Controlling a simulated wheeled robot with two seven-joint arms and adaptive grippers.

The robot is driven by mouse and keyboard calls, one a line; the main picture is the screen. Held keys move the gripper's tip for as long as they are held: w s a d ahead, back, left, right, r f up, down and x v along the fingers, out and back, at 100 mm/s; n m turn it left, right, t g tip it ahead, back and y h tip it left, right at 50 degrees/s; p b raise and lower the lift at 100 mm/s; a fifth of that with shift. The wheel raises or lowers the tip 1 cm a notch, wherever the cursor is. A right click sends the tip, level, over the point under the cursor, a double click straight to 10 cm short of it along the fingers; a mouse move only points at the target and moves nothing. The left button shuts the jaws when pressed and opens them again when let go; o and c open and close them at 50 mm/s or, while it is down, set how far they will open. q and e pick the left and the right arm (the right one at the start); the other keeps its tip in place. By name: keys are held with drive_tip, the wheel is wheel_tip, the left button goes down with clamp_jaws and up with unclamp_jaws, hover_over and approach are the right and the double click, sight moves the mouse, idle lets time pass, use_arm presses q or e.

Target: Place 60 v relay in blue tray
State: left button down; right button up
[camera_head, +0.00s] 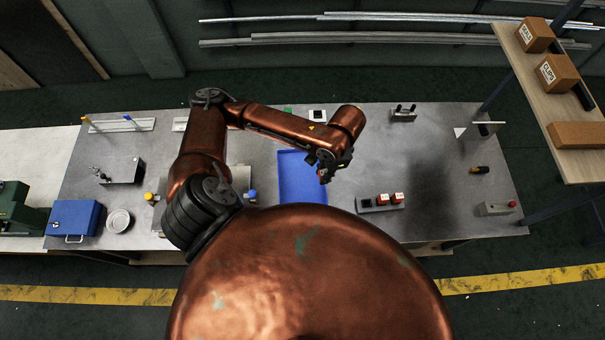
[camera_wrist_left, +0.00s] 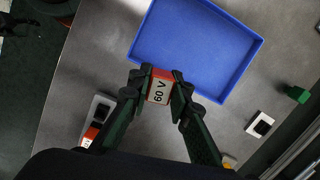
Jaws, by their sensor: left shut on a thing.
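The 60 V relay (camera_wrist_left: 159,90), a small orange-red block with a white label reading "60 V", is between the fingers of my left gripper (camera_wrist_left: 157,86). In the head view my left gripper (camera_head: 324,174) is over the right side of the blue tray (camera_head: 297,181), and the relay cannot be made out there. In the left wrist view the relay overlaps the near edge of the empty blue tray (camera_wrist_left: 195,45); its height above it is unclear. My right gripper is not in view.
A blue box (camera_head: 73,218) and a round dish (camera_head: 119,220) are at the left. The table's right-centre is mostly clear.

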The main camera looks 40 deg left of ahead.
use_arm(q)
drive_tip(key=s+m+p, duration=0.2)
hover_over(298, 168)
drive_tip(key=d, duration=0.1)
wheel_tip(298, 168, down, 8)
drive_tip(key=shift+w+f, duration=0.15)
drive_tip(key=shift+f, duration=0.1)
drive_tip(key=shift+w+a+f, duration=0.1)
drive_tip(key=shift+a+f, duration=0.05)
drive_tip(key=shift+f, duration=0.85)
drive_tip(key=shift+w+a+f, duration=0.1)
drive_tip(key=shift+a+f, duration=0.05)
drive_tip(key=shift+f, duration=0.8)
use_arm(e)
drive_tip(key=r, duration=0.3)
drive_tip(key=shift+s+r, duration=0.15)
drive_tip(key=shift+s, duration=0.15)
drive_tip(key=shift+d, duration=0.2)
use_arm(q)
drive_tip(key=c, duration=2.2)
unclamp_jaws()
drive_tip(key=shift+f, duration=0.1)
drive_tip(key=o, duration=0.4)
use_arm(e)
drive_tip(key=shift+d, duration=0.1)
